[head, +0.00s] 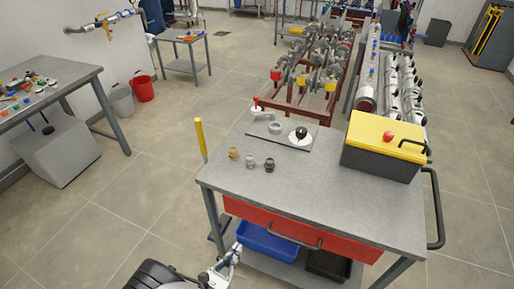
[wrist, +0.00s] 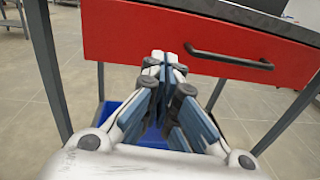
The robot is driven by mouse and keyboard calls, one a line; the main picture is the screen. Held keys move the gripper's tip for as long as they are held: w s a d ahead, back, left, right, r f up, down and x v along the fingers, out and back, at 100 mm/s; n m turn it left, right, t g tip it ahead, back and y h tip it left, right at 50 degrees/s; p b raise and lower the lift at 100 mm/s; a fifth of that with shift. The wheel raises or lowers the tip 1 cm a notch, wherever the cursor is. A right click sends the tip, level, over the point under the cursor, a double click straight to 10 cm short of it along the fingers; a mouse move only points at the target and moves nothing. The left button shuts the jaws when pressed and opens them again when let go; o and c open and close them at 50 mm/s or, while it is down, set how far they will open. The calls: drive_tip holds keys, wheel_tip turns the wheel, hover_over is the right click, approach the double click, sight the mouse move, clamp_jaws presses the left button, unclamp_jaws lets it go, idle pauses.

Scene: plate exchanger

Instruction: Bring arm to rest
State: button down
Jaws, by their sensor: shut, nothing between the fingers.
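My gripper (wrist: 165,62) is shut and empty in the wrist view, its fingertips together in front of the red drawer (wrist: 190,40) of the workbench cart. The dark drawer handle (wrist: 228,57) is to the right of the fingertips. In the head view my gripper (head: 233,252) shows at the bottom, low at the front left of the cart, by the blue bin. The cart's grey top (head: 300,200) is above it. I cannot tell from these views how far the fingertips are from the drawer front.
On the cart top are a yellow-lidded toolbox (head: 385,138), several small fittings (head: 250,161) and a plate with a red-handled valve (head: 262,112). A blue bin (head: 268,241) and a black bin (head: 328,264) sit on the lower shelf. Open floor (head: 120,215) lies to the left.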

drive_tip(key=d+r+m+g+h, duration=0.2)
drive_tip(key=d+r+m+g, duration=0.6)
drive_tip(key=r, duration=0.5)
drive_tip(key=d+r+m+g+h, duration=0.1)
drive_tip(key=d+r+m+g, duration=0.5)
drive_tip(key=d+r+m, duration=0.45)
drive_tip(key=s+d+r+m+t+y, duration=0.2)
drive_tip(key=s+d+r+m+y, duration=0.2)
drive_tip(key=s+r+m+y, duration=0.6)
drive_tip(key=shift+s+d+r+m+t+y, duration=0.3)
drive_tip(key=shift+s+r+m, duration=0.65)
drive_tip(key=shift+s+r, duration=1.95)
drive_tip(key=shift+w+a+r, duration=0.1)
drive_tip(key=shift+w, duration=0.05)
